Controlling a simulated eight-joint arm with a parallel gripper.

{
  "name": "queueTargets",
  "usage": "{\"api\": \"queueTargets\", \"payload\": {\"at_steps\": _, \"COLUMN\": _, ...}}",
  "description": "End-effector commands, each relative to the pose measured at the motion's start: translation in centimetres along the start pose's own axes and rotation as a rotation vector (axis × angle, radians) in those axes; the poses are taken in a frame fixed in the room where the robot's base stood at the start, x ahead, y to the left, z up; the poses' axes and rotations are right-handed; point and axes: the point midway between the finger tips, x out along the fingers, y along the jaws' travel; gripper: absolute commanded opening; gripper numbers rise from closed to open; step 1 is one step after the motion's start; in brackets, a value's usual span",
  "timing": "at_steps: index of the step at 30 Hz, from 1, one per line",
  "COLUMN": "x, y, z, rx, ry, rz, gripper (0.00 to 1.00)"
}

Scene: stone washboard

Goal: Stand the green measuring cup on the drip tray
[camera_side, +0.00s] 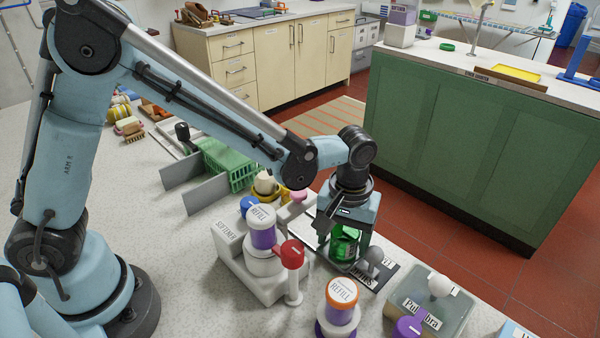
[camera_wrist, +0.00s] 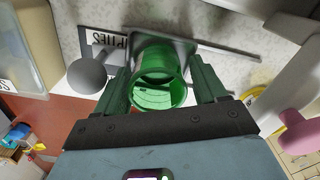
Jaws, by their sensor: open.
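The green measuring cup (camera_side: 343,246) is between the fingers of my gripper (camera_side: 346,252) in the side view, partly hidden by them. In the wrist view the cup (camera_wrist: 159,93) has its open mouth toward the camera and looks upright. My gripper (camera_wrist: 160,78) is open, with one finger on each side of the cup; small gaps or light contact cannot be told. A grey square surface, seemingly the drip tray (camera_wrist: 183,45), shows just beyond the cup. The cup appears on or very close to it; its base is hidden.
A grey ball-topped object (camera_side: 372,258) stands close beside my gripper. A red-topped post (camera_side: 292,268) and the softener holder with a refill bottle (camera_side: 262,228) are to the left. A refill bottle (camera_side: 340,300) is in front, and a clear-lidded box (camera_side: 432,303) is to the right.

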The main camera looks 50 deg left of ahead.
Motion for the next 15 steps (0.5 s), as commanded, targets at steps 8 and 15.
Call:
{"api": "queueTargets", "payload": {"at_steps": 8, "x": -1.3, "y": 0.5, "z": 0.2, "rx": 0.007, "ry": -0.003, "rz": 0.012, "gripper": 0.82}}
{"api": "queueTargets", "payload": {"at_steps": 15, "x": -5.4, "y": 0.3, "z": 0.3, "rx": 0.007, "ry": -0.004, "rz": 0.008, "gripper": 0.82}}
